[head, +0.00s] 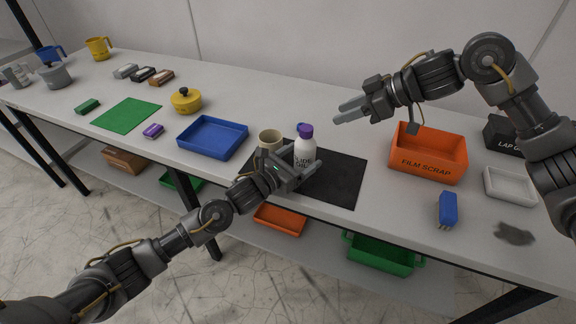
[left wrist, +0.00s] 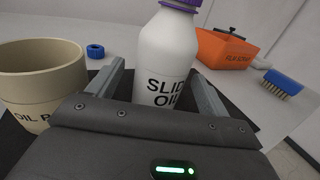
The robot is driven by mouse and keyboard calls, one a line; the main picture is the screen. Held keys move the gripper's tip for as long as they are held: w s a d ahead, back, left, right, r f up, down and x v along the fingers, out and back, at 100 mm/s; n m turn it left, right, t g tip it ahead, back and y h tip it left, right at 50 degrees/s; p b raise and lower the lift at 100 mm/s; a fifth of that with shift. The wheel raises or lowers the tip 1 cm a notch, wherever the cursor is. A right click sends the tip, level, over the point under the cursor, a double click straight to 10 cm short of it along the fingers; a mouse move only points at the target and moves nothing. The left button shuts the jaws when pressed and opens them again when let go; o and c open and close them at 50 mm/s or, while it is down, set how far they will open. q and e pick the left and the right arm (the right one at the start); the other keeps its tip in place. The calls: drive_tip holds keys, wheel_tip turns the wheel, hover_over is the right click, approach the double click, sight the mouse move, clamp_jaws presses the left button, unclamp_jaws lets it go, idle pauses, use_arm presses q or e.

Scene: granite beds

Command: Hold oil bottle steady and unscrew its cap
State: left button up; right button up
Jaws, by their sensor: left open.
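The oil bottle (head: 305,152) is white with a purple cap (head: 305,130) and stands upright on the black mat (head: 340,182). In the left wrist view the bottle (left wrist: 165,60) reads "SLID OIL", partly cut off, and its cap (left wrist: 184,4) shows at the top edge. My left gripper (head: 303,168) is open, with one finger on each side of the bottle's lower part; gaps to the bottle seem to remain. My right gripper (head: 350,112) is in the air, above and right of the bottle, with its fingers apart and nothing between them.
A beige cup (head: 270,138) stands close left of the bottle. A blue ring (left wrist: 95,50) lies behind it in the left wrist view. A blue tray (head: 212,138) is to the left. An orange bin (head: 428,155) and a blue brush (head: 447,209) are to the right.

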sight(310, 151)
use_arm(q)
drive_tip(key=shift+x, duration=1.9)
drive_tip(key=c, duration=1.2)
drive_tip(key=o, duration=0.4)
drive_tip(key=c, duration=0.4)
drive_tip(key=shift+o, duration=0.2)
use_arm(e)
drive_tip(key=shift+o, duration=0.2)
